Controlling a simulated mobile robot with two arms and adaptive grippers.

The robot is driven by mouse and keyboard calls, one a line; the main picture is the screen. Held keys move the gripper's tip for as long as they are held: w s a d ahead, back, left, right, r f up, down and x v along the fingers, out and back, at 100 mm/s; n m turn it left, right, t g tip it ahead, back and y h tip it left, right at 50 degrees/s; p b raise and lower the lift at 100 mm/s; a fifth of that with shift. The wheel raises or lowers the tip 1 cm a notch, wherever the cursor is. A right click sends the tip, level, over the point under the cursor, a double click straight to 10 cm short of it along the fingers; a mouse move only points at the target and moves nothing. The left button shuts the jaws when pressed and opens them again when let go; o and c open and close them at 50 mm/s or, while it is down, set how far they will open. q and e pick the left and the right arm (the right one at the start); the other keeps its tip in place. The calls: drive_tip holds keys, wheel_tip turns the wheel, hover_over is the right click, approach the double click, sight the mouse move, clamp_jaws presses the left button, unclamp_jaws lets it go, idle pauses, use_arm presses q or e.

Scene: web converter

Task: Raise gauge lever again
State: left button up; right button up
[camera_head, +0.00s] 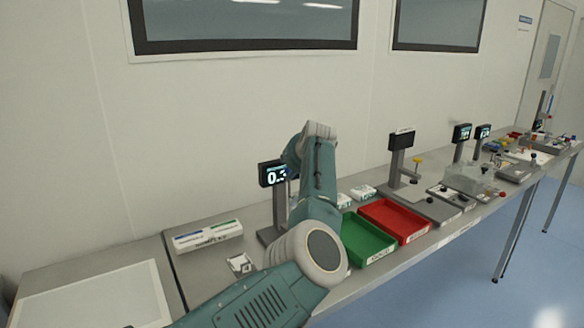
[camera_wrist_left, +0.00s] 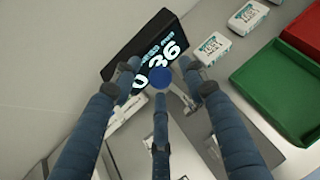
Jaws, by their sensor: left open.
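The gauge has a dark display (camera_head: 272,174) on a grey post, standing on the bench behind my left arm. In the left wrist view its display (camera_wrist_left: 146,50) is tilted and shows digits ending in 36. A round blue knob (camera_wrist_left: 160,77), seemingly the gauge lever's end, lies between the fingertips of my left gripper (camera_wrist_left: 160,92). The gripper is open, with fingers on both sides of the knob and one below it. I cannot tell whether any finger touches it. The lever's shaft is mostly hidden. My right gripper is out of view.
A green tray (camera_head: 369,255) and a red tray (camera_head: 427,236) lie right of the gauge. Small white boxes (camera_head: 363,192) sit behind them. A white box with coloured strips (camera_head: 208,237) lies to the left. Other instruments stand farther right along the bench.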

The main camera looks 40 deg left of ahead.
use_arm(q)
drive_tip(key=v, duration=1.2)
drive_tip(key=shift+w, duration=0.1)
drive_tip(key=shift+c, duration=0.5)
